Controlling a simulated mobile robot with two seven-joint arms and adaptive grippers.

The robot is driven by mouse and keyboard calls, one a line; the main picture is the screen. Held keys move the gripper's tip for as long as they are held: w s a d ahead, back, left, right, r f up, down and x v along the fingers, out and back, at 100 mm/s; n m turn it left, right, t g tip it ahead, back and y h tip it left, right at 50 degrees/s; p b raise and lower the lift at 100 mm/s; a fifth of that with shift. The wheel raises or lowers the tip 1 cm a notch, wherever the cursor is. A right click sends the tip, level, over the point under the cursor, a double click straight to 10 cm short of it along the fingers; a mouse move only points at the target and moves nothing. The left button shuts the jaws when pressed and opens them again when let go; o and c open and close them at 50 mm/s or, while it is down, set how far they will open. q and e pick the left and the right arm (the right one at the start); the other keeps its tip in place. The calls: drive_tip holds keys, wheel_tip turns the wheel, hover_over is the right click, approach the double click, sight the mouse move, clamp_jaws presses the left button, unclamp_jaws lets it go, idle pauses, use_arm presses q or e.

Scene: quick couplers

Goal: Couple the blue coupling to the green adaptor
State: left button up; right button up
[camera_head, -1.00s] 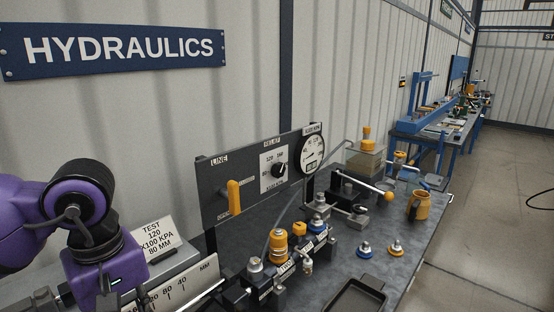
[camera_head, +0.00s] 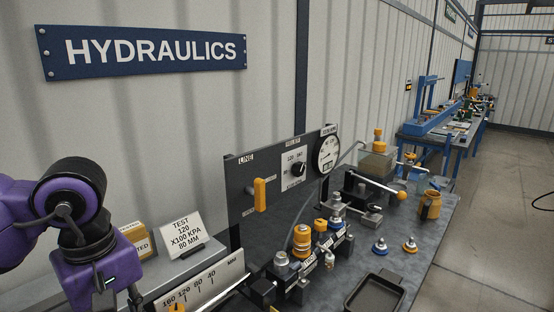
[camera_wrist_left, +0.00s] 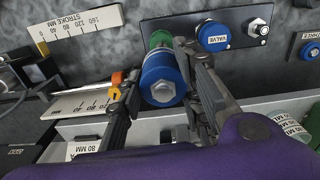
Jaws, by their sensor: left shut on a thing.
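In the left wrist view the blue coupling (camera_wrist_left: 158,72), a round blue body with a metal end, sits between the two dark fingers of my left gripper (camera_wrist_left: 160,58), which is shut on it. A green part (camera_wrist_left: 159,40), seemingly the green adaptor, shows just beyond the blue body, in line with it. I cannot tell whether the two are joined or only overlap in this view. In the head view my left wrist shows at the lower left, with its fingers out of frame. My right gripper is in neither view.
A dark plate (camera_wrist_left: 236,19) with a blue VALVE cap (camera_wrist_left: 213,36) lies close to the right finger. A stroke scale (camera_wrist_left: 80,27) is at upper left. In the head view a gauge panel (camera_head: 238,210), a dark tray (camera_head: 374,296) and a mug (camera_head: 430,206) occupy the bench.

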use_arm(q)
drive_tip(key=shift+f, duration=0.1)
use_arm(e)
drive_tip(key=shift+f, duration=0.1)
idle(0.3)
use_arm(q)
drive_tip(key=shift+f+b, duration=0.3)
drive_tip(key=shift+f, duration=0.15)
wheel_tip(320, 180, down, 2)
drive_tip(key=shift+f+b, duration=0.15)
drive_tip(key=shift+b, duration=0.4)
wheel_tip(320, 180, down, 2)
drive_tip(key=shift+f+b, duration=0.1)
drive_tip(key=shift+b, duration=0.5)
drive_tip(key=shift+f, duration=0.15)
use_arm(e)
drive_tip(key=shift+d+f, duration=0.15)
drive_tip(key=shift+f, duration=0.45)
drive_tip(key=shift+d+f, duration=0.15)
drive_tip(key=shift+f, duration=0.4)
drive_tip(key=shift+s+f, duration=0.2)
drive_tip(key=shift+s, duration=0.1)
